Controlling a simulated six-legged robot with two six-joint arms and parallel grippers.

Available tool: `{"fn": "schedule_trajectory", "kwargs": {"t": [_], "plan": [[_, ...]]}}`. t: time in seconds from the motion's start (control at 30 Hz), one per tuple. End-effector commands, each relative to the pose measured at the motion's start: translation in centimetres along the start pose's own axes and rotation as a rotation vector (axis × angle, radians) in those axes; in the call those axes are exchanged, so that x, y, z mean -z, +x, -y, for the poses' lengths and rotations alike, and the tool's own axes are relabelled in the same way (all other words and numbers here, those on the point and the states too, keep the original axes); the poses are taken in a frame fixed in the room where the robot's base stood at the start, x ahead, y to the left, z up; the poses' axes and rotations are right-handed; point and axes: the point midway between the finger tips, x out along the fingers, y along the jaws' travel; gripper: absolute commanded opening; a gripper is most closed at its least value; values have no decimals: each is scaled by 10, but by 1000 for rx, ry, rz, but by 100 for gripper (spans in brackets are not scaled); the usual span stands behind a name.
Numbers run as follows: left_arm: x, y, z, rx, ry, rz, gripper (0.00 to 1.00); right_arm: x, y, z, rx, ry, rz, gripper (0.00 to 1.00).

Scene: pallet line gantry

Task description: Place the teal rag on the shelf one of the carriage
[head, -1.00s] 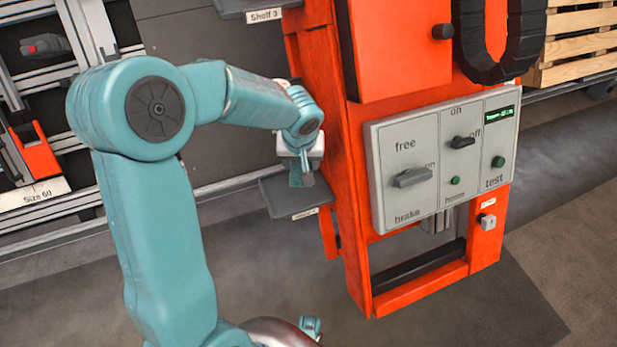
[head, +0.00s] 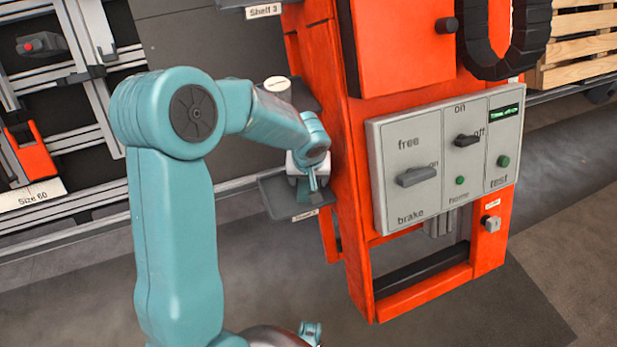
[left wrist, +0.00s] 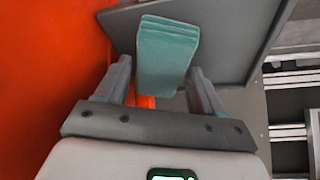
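The teal rag (head: 305,191) is a folded stack at the lower shelf (head: 276,198) on the left side of the orange carriage; the shelf's label is too small to read. My left gripper (head: 311,184) is over this shelf, pointing down. In the left wrist view the rag (left wrist: 166,58) fills nearly all the space between the two fingertips (left wrist: 160,72), with the dark shelf (left wrist: 222,40) behind it. The gripper looks shut on the rag. I cannot tell whether the rag touches the shelf.
The orange carriage post (head: 345,235) stands close right of my gripper, with a grey switch panel (head: 410,150). A white-topped round object (head: 277,88) stands on a shelf above. Shelf 3 (head: 250,4) is higher. Aluminium rails (head: 85,90) lie at left.

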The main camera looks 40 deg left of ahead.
Motion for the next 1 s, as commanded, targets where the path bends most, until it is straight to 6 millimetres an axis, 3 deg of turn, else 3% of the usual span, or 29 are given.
{"fn": "schedule_trajectory", "kwargs": {"t": [0.23, 0.7, 1.0], "plan": [[1, -7, 0, -1, 0, -2, 68, 0, -3, 1, 0, 0, 0, 43], [1, -104, 0, -1, 1, -3, 68, -1, -28, 10, 0, 0, 0, 43], [0, -121, 0, 0, 0, -1, 68, -1, -31, 11, 0, 0, 0, 43]]}}
